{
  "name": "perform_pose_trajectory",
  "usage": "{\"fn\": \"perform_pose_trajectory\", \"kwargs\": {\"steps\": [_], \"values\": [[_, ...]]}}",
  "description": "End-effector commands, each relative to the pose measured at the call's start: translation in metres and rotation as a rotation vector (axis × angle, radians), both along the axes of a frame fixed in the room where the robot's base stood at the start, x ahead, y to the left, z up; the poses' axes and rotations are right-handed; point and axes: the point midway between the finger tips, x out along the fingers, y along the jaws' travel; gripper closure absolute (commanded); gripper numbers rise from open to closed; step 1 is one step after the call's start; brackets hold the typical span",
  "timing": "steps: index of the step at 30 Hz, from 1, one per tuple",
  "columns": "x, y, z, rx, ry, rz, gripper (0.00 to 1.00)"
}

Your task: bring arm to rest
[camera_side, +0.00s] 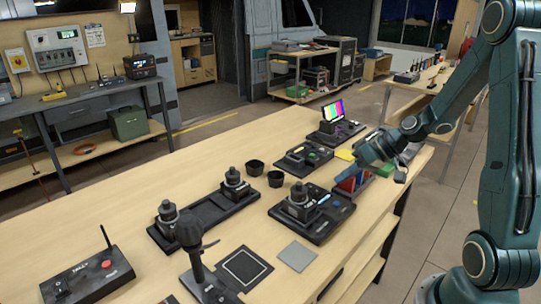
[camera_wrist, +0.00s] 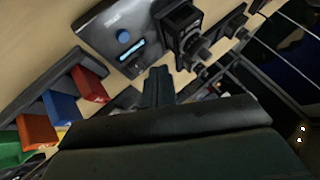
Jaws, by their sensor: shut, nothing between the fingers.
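My teal arm reaches in from the right in the side view, and my gripper (camera_side: 366,154) hangs over the far right part of the wooden table (camera_side: 130,215). It is above the area of a tray with coloured blocks. In the wrist view my gripper (camera_wrist: 158,86) shows as dark fingers closed together, with nothing held. A red block (camera_wrist: 88,84), a blue block (camera_wrist: 61,107) and an orange block (camera_wrist: 37,131) sit in a dark tray at the left of that view. My gripper partly hides the tray in the side view.
A joystick (camera_side: 190,232) stands upright near the table's front. A box with an antenna (camera_side: 88,278) lies at the front left. Camera-like units (camera_side: 234,184) on dark plates, two black cups (camera_side: 255,167) and a small colour-bar screen (camera_side: 333,110) stand on the table. The left tabletop is mostly clear.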

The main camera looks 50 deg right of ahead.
Motion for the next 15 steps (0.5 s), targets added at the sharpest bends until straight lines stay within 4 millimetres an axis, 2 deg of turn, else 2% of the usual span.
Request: {"fn": "perform_pose_trajectory", "kwargs": {"steps": [5, 15], "values": [[-0.002, 0.012, 0.008, -0.037, 0.023, 0.031, 1.0], [-0.021, 0.057, 0.042, -0.198, 0.112, 0.124, 1.0]]}}
